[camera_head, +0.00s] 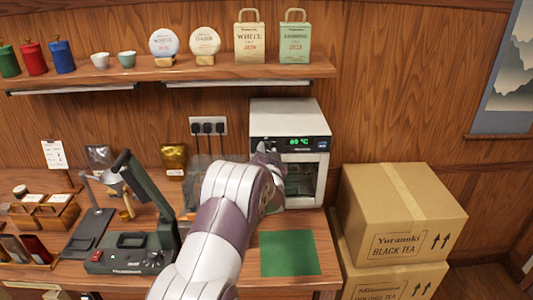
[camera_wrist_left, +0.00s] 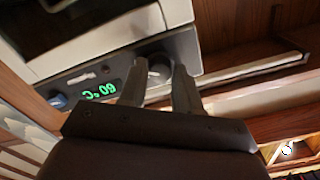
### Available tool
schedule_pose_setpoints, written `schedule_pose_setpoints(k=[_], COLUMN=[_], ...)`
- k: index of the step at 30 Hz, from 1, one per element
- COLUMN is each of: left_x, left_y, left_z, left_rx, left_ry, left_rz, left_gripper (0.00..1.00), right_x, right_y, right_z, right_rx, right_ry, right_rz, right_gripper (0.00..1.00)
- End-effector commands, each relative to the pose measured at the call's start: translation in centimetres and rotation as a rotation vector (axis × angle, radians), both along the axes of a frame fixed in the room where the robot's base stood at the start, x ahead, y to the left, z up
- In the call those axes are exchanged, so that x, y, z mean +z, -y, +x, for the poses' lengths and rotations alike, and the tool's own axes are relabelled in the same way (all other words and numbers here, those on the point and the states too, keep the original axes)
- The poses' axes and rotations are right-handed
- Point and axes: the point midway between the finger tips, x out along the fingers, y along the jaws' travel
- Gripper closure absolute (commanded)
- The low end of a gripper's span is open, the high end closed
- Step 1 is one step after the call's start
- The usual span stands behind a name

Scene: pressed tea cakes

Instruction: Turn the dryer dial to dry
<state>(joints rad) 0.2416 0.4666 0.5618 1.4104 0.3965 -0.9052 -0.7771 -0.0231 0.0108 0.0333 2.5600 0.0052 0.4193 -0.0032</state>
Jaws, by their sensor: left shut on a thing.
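The dryer (camera_head: 290,119) is a white box with a dark front panel, standing at the back of the counter. Its green display (camera_head: 299,141) reads 80 °C or 60 °C; the digits are small. My left gripper (camera_head: 266,151) reaches the left part of this panel and hides the dial in the head view. In the left wrist view the dryer (camera_wrist_left: 110,28) appears upside down. There my left gripper (camera_wrist_left: 160,70) has its two fingers on either side of the round dark dial (camera_wrist_left: 157,67), shut on it. Which mark the dial points to cannot be read. My right gripper is out of view.
A green mat (camera_head: 288,254) lies in front of the dryer. Cardboard boxes (camera_head: 400,212) are stacked to its right. A dark press-like device (camera_head: 130,250) stands left of my arm. A shelf (camera_head: 200,71) with cups, tins and bags runs above.

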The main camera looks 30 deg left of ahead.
Motion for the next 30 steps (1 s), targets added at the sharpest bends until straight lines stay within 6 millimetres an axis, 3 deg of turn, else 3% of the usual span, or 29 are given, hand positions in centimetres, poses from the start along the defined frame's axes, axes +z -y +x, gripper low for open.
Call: schedule_pose_setpoints(k=[4,5,6,7,15,19,30], left_x=[0.7,0.7,0.7,0.6,0.2,0.1,0.1], left_y=[0.0,0.0,0.0,0.0,0.1,0.7,5.7], left_z=[0.1,0.1,0.1,0.1,0.0,-1.1,-8.9], left_rx=[-0.001,-0.001,-0.001,-0.001,-0.001,-0.001,-0.003], left_ry=[0.014,0.014,0.014,0.013,0.006,0.006,0.009], left_rz=[0.005,0.005,0.005,0.004,0.001,0.002,0.003], left_gripper=[0.98,0.61,0.48,0.43,0.43,0.43,0.43], right_x=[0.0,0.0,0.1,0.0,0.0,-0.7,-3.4], right_y=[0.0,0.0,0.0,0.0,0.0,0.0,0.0], right_z=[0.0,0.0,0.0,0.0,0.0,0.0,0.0], right_rx=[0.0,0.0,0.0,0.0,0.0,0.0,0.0], right_ry=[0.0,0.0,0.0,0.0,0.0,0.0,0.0], right_rz=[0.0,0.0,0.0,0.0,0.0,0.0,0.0], right_gripper=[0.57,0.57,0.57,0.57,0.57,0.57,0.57])
